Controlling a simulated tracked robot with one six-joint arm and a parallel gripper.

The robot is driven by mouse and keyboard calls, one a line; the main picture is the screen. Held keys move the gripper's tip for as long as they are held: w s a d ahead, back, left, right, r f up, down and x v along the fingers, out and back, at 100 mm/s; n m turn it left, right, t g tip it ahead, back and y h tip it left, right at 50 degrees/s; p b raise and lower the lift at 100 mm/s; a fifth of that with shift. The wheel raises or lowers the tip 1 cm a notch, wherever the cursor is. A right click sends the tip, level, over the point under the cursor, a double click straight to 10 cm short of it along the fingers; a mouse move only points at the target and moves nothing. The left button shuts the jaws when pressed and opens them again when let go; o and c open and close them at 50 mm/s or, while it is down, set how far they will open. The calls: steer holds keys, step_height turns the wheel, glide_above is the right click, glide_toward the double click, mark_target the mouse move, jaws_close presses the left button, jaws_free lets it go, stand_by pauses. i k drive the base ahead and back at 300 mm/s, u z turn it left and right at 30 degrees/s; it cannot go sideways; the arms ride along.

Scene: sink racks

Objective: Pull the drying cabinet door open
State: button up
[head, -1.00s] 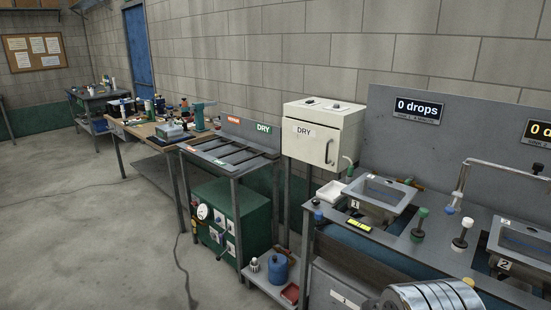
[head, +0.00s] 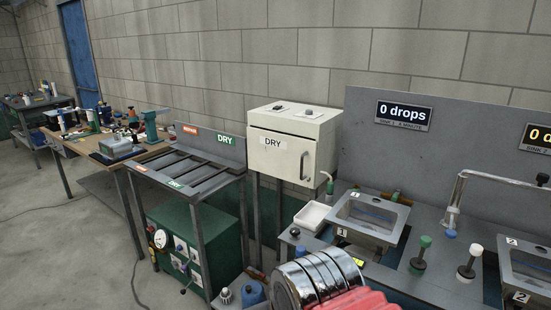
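The drying cabinet (head: 295,130) is a cream box on legs against the block wall, in the middle of the head view. Its front door (head: 276,158) carries a "DRY" label and looks shut. A dark vertical handle (head: 304,166) sits near the door's right edge. A metal ribbed part with a red piece at the bottom of the view seems to be part of my arm. My gripper's fingertips do not show, and I see nothing of mine touching the cabinet.
A grey rack (head: 192,166) with a second "DRY" sign stands left of the cabinet, above a green unit (head: 180,240). Right of the cabinet is a sink bench with a white tray (head: 312,215), a basin (head: 368,217) and green and white knobs. Open floor lies at the left.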

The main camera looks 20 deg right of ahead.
mark_target(293, 160)
steer(key=u, duration=0.35)
steer(key=i, duration=1.25)
steer(key=u, duration=0.4)
